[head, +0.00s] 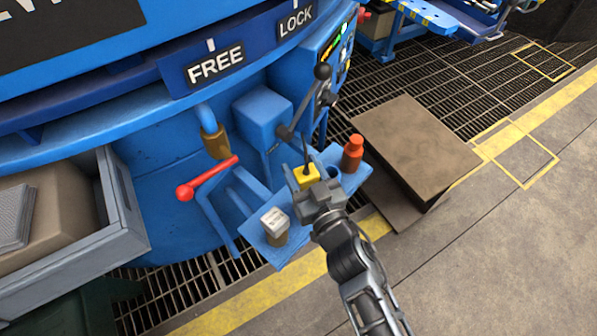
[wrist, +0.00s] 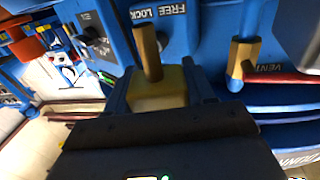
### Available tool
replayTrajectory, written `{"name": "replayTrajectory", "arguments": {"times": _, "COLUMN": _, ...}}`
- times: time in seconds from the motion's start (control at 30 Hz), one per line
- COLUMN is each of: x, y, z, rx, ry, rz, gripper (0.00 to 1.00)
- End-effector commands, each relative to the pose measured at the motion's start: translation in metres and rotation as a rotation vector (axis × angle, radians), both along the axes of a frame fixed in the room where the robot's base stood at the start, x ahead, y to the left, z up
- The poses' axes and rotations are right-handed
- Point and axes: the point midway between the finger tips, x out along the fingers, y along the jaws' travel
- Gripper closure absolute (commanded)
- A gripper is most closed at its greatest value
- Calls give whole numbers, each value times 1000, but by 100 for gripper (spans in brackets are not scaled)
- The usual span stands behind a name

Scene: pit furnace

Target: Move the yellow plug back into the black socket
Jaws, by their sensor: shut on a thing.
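The yellow plug (head: 306,177) is a small block with a dark rod or cable rising from its top in the head view. My gripper (head: 314,190) is shut on it, just above the small blue shelf. In the wrist view the plug (wrist: 157,93) sits between the two dark fingers of my gripper (wrist: 160,92), with a tan cylinder standing out of it. I cannot make out the black socket clearly in either view; my gripper and the plug may cover it.
The blue shelf (head: 262,250) carries a white-lidded jar (head: 275,225) at its left and an orange-red bottle (head: 352,153) at its right. A red-handled lever (head: 207,178) and a brass fitting (head: 215,142) are on the left. A brown box (head: 415,145) stands right.

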Motion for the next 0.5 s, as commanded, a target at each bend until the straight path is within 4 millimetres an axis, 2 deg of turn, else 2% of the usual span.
{"name": "replayTrajectory", "arguments": {"times": 0.5, "x": 0, "y": 0, "z": -48, "rx": 0, "ry": -1, "rz": 1, "gripper": 79}}
